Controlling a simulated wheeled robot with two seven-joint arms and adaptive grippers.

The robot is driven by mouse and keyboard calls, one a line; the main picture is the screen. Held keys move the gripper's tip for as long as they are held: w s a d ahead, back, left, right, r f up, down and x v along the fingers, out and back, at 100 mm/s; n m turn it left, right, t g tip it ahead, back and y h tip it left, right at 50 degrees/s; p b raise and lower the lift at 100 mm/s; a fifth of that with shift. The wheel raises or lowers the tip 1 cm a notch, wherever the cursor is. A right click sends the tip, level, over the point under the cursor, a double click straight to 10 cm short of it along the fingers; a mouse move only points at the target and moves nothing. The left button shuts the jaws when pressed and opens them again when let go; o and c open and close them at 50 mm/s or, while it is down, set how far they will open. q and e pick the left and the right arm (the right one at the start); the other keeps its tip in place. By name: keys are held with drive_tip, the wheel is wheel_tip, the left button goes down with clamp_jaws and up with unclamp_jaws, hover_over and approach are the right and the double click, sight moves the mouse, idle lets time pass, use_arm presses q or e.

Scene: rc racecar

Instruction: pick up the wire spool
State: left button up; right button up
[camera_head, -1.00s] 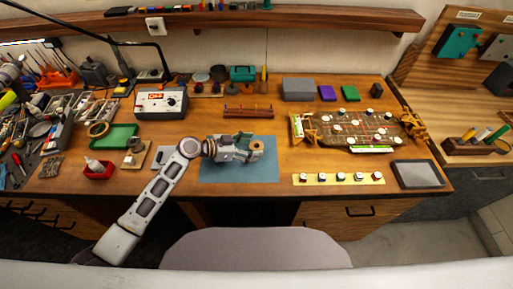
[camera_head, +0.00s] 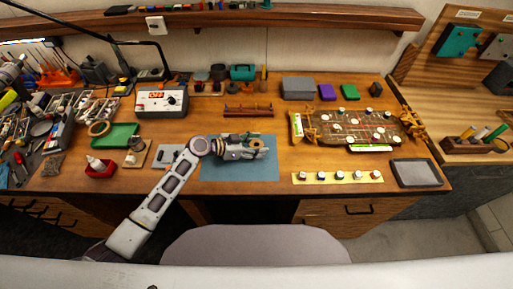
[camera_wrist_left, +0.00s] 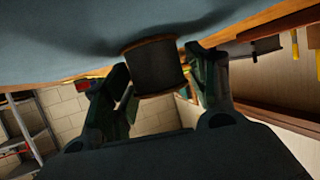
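The wire spool (camera_head: 255,144) stands on the blue mat (camera_head: 240,172) in the head view, partly covered by my left gripper (camera_head: 258,148). In the left wrist view the spool (camera_wrist_left: 157,66) is a dark cylinder with a brown rim, standing against the mat's surface. My left gripper (camera_wrist_left: 156,62) has one finger on each side of it. The fingers are very close to the spool's sides; I cannot tell whether both press on it. My right gripper is not in view.
A soldering station (camera_head: 161,102) stands behind and to the left. A green tray (camera_head: 114,136) and a red container (camera_head: 101,169) are left of the mat. The mat's front part is clear.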

use_arm(q)
drive_tip(key=c, duration=0.7)
drive_tip(key=shift+r, duration=0.15)
drive_tip(key=shift+r+b, duration=0.7)
drive_tip(key=shift+r, duration=4.2)
